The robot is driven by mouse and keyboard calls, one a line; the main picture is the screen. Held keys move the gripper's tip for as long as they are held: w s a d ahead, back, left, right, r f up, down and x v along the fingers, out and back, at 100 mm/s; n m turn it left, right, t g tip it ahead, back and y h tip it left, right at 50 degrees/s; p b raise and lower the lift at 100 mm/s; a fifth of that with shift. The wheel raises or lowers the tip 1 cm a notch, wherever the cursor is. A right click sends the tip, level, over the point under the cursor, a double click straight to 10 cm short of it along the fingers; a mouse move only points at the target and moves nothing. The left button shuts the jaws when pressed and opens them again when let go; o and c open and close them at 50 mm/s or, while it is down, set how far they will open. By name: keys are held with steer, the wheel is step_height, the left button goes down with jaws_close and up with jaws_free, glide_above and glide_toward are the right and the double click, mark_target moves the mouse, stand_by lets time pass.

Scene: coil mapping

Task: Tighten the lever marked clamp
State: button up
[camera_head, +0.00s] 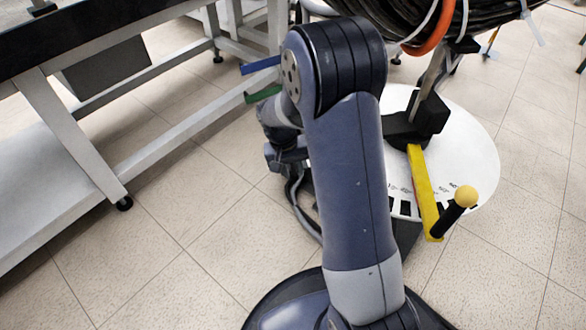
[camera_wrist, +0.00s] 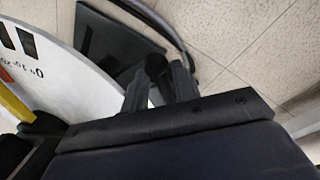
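No lever with a readable clamp mark shows in either view. In the head view, a blue lever (camera_head: 260,65) and a green lever (camera_head: 263,94) stick out left of my arm, their inner ends hidden behind it. My gripper (camera_wrist: 158,78) points over the floor beside the disc. A dark rounded shape sits between its fingers; I cannot tell whether it is held. My arm hides most of the gripper in the head view.
A white disc (camera_head: 470,140) with scale marks lies under a black cable coil (camera_head: 480,20) with an orange band. A grey-framed bench (camera_head: 70,140) stands at left. A dark flat plate (camera_wrist: 108,45) lies beside the disc. Tiled floor is clear between bench and arm.

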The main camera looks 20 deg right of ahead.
jaws_close()
steer(key=shift+a, duration=0.15)
steer(key=shift+w+a+m+g+y+p, duration=0.1)
steer(key=shift+w+a+m+g+p, duration=0.2)
steer(key=shift+a+m+p, duration=0.6)
steer(key=shift+w+a+m+g+y+p, duration=0.15)
steer(key=shift+w+m+p, duration=0.3)
steer(key=shift+m, duration=0.9)
steer(key=shift+w+a+m+g+y+p, duration=0.2)
steer(key=shift+a+m+p, duration=0.4)
steer(key=shift+m+p, duration=0.4)
steer(key=shift+w, duration=0.1)
steer(key=shift+o, duration=1.3)
jaws_free()
step_height(320, 180, up, 11)
steer(key=w+a+p, duration=0.1)
steer(key=p, duration=0.2)
steer(key=shift+w+a+f+p, duration=0.2)
steer(key=shift+a+p, duration=0.1)
steer(key=shift+p, duration=0.05)
